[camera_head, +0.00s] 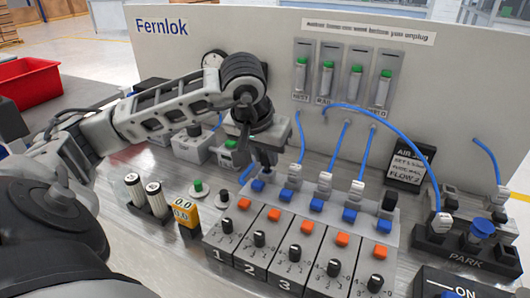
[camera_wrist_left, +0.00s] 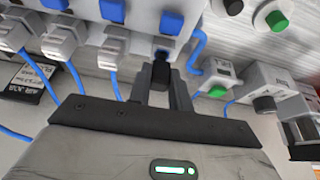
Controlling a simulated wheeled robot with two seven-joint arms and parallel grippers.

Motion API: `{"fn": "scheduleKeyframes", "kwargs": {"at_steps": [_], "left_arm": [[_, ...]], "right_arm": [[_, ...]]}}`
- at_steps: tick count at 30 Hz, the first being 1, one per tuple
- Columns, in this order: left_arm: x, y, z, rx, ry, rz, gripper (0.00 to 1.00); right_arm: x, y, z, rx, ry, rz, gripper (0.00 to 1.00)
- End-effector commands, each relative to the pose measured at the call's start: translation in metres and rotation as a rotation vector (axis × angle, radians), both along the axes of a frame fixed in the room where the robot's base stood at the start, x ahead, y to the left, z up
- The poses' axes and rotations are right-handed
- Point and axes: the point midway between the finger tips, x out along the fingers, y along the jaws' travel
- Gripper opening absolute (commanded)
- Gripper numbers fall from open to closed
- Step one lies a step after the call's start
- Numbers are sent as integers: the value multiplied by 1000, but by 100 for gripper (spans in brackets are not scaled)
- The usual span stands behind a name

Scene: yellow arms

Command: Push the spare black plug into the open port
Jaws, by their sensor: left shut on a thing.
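My left gripper (camera_head: 264,160) is over the back of the first manifold column and shut on a black plug (camera_wrist_left: 160,73). The plug stands between the two dark fingers (camera_wrist_left: 160,88) in the left wrist view. Its front end is at, or very close to, the first column's port (camera_wrist_left: 163,52); I cannot tell how far in it is. A blue tab (camera_head: 258,185) sits in front of that port. Another black plug (camera_head: 389,202) stands in the fifth column. My right gripper is in neither view.
White connectors (camera_head: 325,183) with blue cables fill the columns to the right. A black PARK block (camera_head: 465,257) holds parked plugs. White cylinders (camera_head: 134,187) and a yellow gauge (camera_head: 184,213) stand left of the manifold. A white panel (camera_head: 430,75) rises behind.

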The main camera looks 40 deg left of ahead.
Motion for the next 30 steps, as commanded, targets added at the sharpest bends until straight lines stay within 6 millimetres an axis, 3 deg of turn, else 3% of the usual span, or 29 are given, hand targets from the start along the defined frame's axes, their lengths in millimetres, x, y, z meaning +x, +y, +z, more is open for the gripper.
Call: {"fn": "scheduleKeyframes", "kwargs": {"at_steps": [30], "left_arm": [[0,0,-18,-1,2,0,0]], "right_arm": [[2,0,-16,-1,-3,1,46]]}}
